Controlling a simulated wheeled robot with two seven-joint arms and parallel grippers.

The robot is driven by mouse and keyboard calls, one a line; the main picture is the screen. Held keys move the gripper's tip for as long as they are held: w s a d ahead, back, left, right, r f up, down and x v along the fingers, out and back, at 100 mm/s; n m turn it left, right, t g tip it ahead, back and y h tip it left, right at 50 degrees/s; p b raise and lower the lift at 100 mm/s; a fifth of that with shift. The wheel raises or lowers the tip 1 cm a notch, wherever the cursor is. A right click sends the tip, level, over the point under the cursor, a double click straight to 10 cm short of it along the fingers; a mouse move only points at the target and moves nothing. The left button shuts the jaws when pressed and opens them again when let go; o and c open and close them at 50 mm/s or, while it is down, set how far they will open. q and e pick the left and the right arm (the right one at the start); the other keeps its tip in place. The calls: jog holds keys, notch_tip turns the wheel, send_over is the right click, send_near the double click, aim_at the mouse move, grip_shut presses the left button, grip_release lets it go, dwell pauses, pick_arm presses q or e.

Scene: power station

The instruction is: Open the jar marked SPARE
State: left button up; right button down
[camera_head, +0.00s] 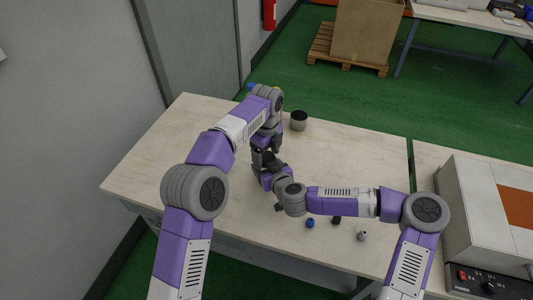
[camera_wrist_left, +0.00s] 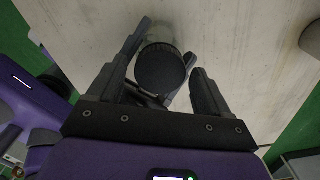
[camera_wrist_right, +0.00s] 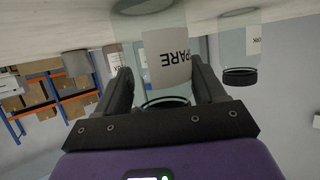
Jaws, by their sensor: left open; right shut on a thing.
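The jar marked SPARE is clear, with a white label (camera_wrist_right: 167,58) reading "PARE" in the right wrist view, which looks upside down. My right gripper (camera_wrist_right: 163,85) is shut on this jar. In the left wrist view its round black lid (camera_wrist_left: 160,68) lies between the spread fingers of my left gripper (camera_wrist_left: 168,75), with no clear sign of contact. In the head view my left gripper (camera_head: 265,143) is above my right gripper (camera_head: 260,168), and the arms mostly hide the jar.
Another dark-lidded jar (camera_head: 299,121) stands behind on the pale table (camera_head: 150,150); a labelled jar with a black lid (camera_wrist_right: 240,76) shows on the right in the right wrist view. Small blue (camera_head: 310,223), black (camera_head: 337,220) and grey (camera_head: 362,236) items lie in front. A boxy device (camera_head: 485,205) stands right.

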pick_arm(q)
jog(key=shift+c, duration=0.2)
jog(key=c, duration=1)
jog(key=n, duration=0.3)
jog(key=shift+c, duration=0.2)
